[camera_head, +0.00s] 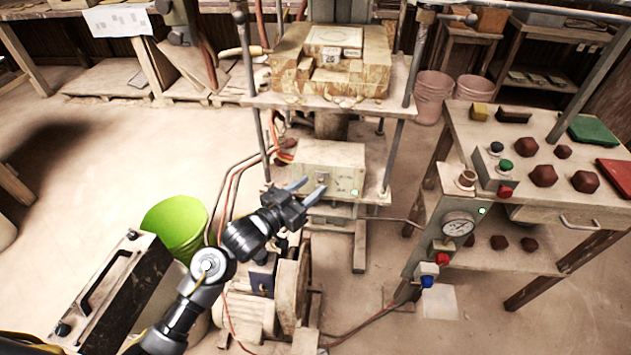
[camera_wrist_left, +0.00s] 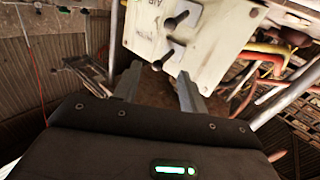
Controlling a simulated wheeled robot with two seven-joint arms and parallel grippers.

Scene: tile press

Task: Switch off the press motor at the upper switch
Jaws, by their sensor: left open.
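The press (camera_head: 330,95) stands at the centre of the head view. A cream switch box (camera_head: 338,160) sits below its table, with a small green light (camera_head: 354,191) on its front. My left gripper (camera_head: 312,189) is open and empty, its fingertips close in front of this box. In the left wrist view the box face (camera_wrist_left: 195,45) shows two dark toggle switches, one farther up the picture (camera_wrist_left: 177,20) and one nearer the fingers (camera_wrist_left: 163,60). The nearer one lies just beyond the open gripper (camera_wrist_left: 160,85). Contact cannot be told. My right gripper is out of view.
A control stand with a gauge (camera_head: 458,224) and buttons is at the right, beside a table (camera_head: 520,135) with dark red lumps. A motor (camera_head: 250,310) is below the gripper. A green bucket (camera_head: 175,228) stands left. Red and yellow hoses (camera_wrist_left: 265,75) run beside the box.

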